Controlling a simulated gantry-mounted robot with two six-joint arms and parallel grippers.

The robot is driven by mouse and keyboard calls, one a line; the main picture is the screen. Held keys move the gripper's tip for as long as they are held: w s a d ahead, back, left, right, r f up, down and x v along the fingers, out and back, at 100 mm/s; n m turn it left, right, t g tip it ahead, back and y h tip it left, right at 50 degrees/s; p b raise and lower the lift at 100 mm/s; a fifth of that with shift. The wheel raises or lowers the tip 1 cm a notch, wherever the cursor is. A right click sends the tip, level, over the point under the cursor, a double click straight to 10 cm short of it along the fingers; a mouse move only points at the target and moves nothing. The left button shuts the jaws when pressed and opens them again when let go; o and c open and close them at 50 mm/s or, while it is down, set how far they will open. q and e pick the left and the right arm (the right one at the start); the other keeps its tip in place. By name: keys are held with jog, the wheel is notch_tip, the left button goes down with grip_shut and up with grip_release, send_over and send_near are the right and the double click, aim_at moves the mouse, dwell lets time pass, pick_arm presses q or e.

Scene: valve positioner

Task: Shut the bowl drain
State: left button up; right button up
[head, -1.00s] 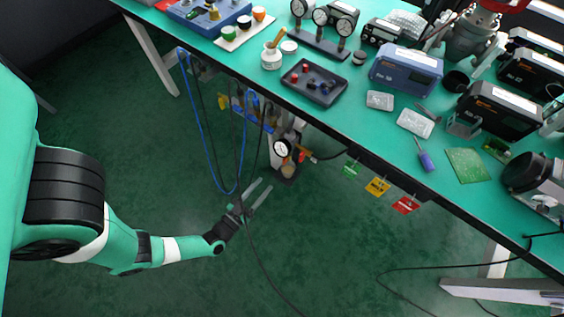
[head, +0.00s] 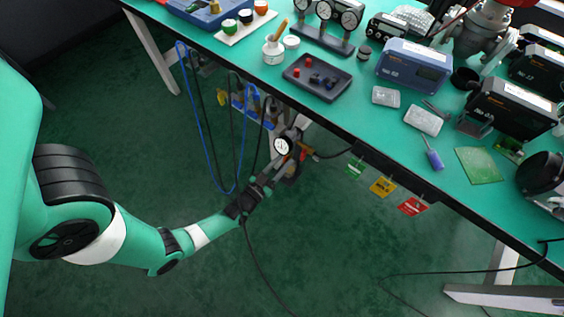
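The filter regulator with its round white-faced gauge (head: 283,146) hangs under the front edge of the bench. Its bowl (head: 291,170) is below the gauge, partly behind my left gripper. The drain at the bowl's bottom is too small and covered to make out. My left gripper (head: 276,168) reaches up from the lower left, its fingers at the left side of the bowl and just under the gauge. The fingers overlap the dark regulator parts, so their gap and any contact are unclear. My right gripper is not in view.
A blue hose (head: 205,150) and dark cables hang left of the regulator. Green, yellow (head: 383,187) and red tags hang from the bench edge to the right. The green bench top (head: 345,120) holds instruments and a dark tray (head: 317,90). The floor below is open.

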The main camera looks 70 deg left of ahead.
pick_arm(q)
grip_shut()
jog(key=shift+n, duration=0.4)
jog(key=n, duration=0.5)
jog(key=n+b, duration=0.1)
jog(key=n, duration=0.5)
jog(key=n+b, duration=0.1)
jog(key=n, duration=0.5)
jog(key=shift+s+a+f, duration=0.15)
jog(key=shift+f, duration=0.1)
dwell(0.3)
jog(key=shift+o, duration=1)
grip_release()
